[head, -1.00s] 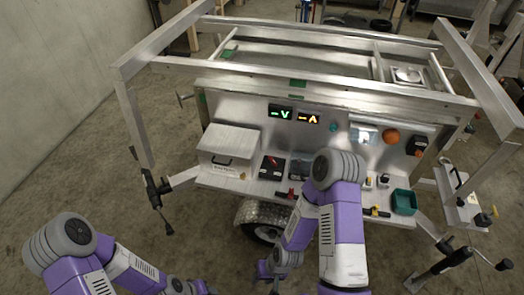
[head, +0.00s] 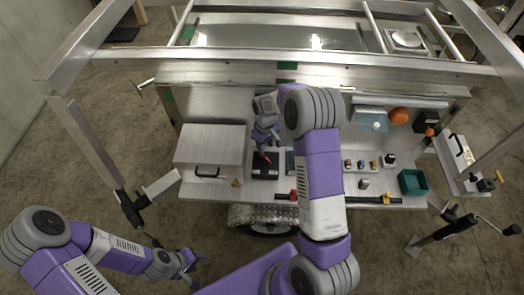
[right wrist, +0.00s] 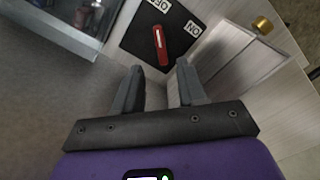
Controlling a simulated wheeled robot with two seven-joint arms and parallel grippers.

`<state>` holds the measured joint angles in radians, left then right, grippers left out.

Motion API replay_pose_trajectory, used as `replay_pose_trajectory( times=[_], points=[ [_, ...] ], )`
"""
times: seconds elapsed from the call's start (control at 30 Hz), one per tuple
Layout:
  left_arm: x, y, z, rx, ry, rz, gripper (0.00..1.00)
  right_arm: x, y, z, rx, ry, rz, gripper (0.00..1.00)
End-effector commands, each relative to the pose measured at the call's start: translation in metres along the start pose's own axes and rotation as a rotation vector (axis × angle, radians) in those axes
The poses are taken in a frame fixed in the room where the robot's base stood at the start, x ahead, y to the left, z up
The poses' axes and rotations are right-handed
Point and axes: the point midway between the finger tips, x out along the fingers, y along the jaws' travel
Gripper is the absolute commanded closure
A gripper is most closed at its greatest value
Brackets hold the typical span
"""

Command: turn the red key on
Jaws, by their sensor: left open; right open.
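The red key (right wrist: 160,45) sits on a black plate (right wrist: 134,38) with white OFF and ON labels. In the right wrist view its far end points roughly toward the OFF label, with ON off to the right. In the head view the key (head: 267,159) shows small on its black plate on the trailer's shelf. My right gripper (right wrist: 157,72) is open and empty, with the key just beyond its fingertips and between their lines. In the head view the right gripper (head: 265,136) is above and behind the plate. My left gripper (head: 190,266) is open and empty, low at left.
A silver box (head: 209,150) with a black handle stands left of the key. Small switches (head: 362,164), a teal bin (head: 412,182) and an orange ball-like thing (head: 398,116) are to the right. The trailer's aluminium frame (head: 270,75) runs above the panel.

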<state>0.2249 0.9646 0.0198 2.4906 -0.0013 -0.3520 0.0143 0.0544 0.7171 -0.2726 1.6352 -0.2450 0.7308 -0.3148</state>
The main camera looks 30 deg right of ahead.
Motion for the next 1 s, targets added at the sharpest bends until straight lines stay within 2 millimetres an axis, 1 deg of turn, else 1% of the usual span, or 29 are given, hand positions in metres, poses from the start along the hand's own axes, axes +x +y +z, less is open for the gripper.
replay_pose_trajectory(
  times=[0.03, 0.2, 0.3, 0.4, 0.53, 0.77, 0.87, 1.0],
  points=[
    [0.002, -0.001, 0.0, 0.0, -0.001, 0.0, 0.57, 0.009, 0.0, 0.001, 0.0, -0.005, -0.001, 0.6],
    [0.006, -0.002, 0.0, 0.0, 0.0, 0.0, 0.57, 0.038, -0.001, 0.001, 0.001, -0.005, -0.003, 0.6],
    [0.008, -0.003, 0.0, 0.0, 0.0, 0.0, 0.57, 0.052, -0.001, 0.001, 0.001, -0.003, -0.003, 0.6],
    [0.009, -0.004, 0.0, 0.0, 0.0, 0.0, 0.57, 0.062, -0.001, 0.001, 0.001, -0.003, -0.003, 0.6],
    [0.01, -0.004, -0.001, 0.0, 0.0, 0.0, 0.57, 0.068, -0.001, 0.001, 0.002, -0.001, -0.003, 0.6],
    [0.01, -0.004, -0.001, 0.0, 0.0, 0.0, 0.57, 0.069, -0.001, 0.001, 0.002, -0.001, -0.003, 0.6],
    [0.01, -0.004, -0.001, 0.0, 0.0, 0.0, 0.57, 0.069, -0.001, 0.001, 0.002, -0.001, -0.003, 0.72],
    [0.01, -0.004, -0.001, 0.0, 0.0, 0.0, 0.57, 0.069, -0.001, 0.001, 0.002, -0.001, -0.003, 0.93]
  ],
)
